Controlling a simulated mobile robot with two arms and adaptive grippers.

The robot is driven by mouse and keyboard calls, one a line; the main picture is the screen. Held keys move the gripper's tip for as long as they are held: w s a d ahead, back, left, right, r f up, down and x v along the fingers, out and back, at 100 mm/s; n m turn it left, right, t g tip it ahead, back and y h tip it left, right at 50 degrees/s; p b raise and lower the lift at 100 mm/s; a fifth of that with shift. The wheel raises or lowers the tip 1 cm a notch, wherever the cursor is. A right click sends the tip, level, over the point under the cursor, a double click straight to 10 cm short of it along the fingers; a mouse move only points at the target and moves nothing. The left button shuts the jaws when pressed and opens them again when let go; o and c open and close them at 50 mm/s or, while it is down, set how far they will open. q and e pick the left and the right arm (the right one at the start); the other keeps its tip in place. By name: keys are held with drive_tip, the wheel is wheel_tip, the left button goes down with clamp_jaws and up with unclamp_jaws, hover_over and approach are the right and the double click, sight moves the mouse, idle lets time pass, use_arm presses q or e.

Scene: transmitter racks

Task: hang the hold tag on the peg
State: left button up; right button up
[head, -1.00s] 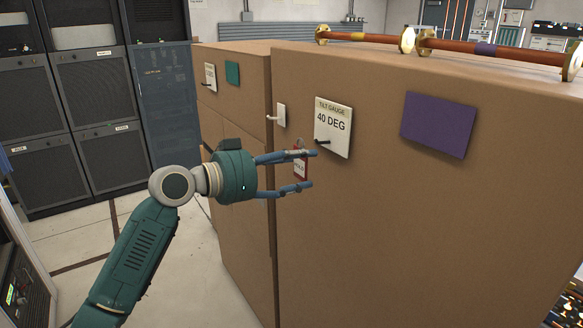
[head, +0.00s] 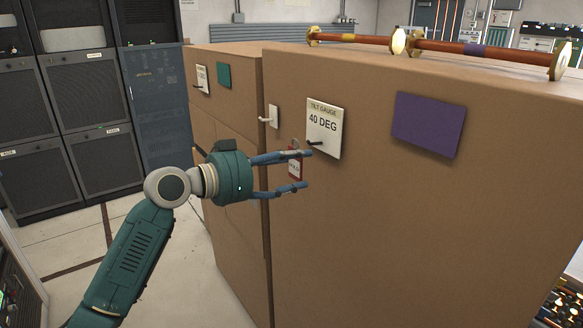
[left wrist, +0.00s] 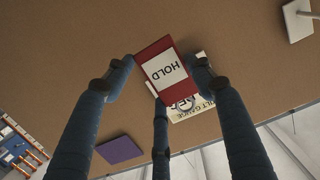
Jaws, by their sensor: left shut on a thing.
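The red-framed hold tag (head: 294,167) has a white label and a small ring at its top. My left gripper (head: 308,170) is shut on the tag, in front of the large brown box face. The left wrist view shows the tag (left wrist: 165,72), upside down there, between the fingers (left wrist: 160,75). A white plate with a white peg (head: 270,117) is on the box, left of and above the tag; its plate also shows in the left wrist view (left wrist: 300,18). The tag looks apart from this peg. My right gripper is not in view.
A "TILT GAUGE 40 DEG" card (head: 323,128) with a dark pin is close to the upper fingertip. A purple panel (head: 428,124) is farther right. Another card (head: 202,77) and a green panel (head: 224,76) are on the left box. Copper pipes (head: 375,37) lie on top.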

use_arm(q)
drive_tip(key=shift+w+d, duration=0.1)
drive_tip(key=shift+d, duration=0.05)
drive_tip(key=shift+w+d, duration=0.25)
drive_tip(key=shift+d, duration=0.05)
drive_tip(key=shift+x, duration=0.95)
drive_tip(key=shift+d+r, duration=0.1)
drive_tip(key=shift+r, duration=0.1)
drive_tip(key=shift+w+d+f, duration=0.1)
drive_tip(key=shift+f, duration=0.15)
drive_tip(key=shift+w+d+f+b, duration=0.1)
drive_tip(key=shift+d+f+b, duration=0.15)
drive_tip(key=shift+b, duration=0.25)
drive_tip(key=shift+w+d+f, duration=0.15)
drive_tip(key=shift+w+d, duration=0.05)
drive_tip(key=shift+w, duration=0.05)
